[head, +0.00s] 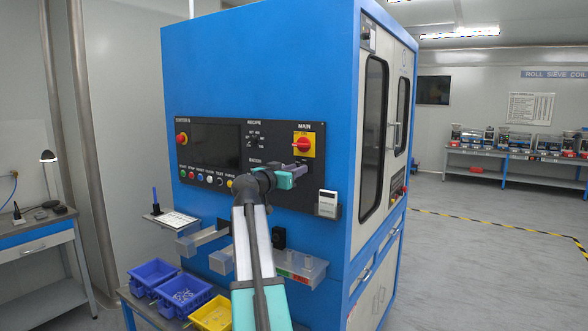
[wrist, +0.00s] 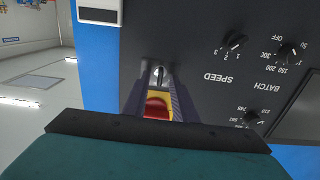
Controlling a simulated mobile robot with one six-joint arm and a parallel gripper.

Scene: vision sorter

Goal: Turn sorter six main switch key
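The main switch (head: 303,144) is a red knob on a yellow plate, under the MAIN label on the black panel of the blue sorter (head: 255,70). My gripper (head: 302,169) is at the panel just below it. In the upside-down wrist view, my gripper (wrist: 159,82) has its two fingers apart. A small metal key-like piece (wrist: 159,73) shows between or just beyond the fingertips; contact is unclear. The red knob and yellow plate (wrist: 157,107) show in the gap between the fingers. In the head view my gripper hides the key area.
SPEED and BATCH knobs (wrist: 233,41) sit beside the fingers. A small white box (head: 328,204) is fixed at the panel's lower right corner. A clear tray (head: 300,268) juts out below. Blue bins (head: 153,272) and a yellow bin (head: 212,315) stand at lower left. The floor at right is open.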

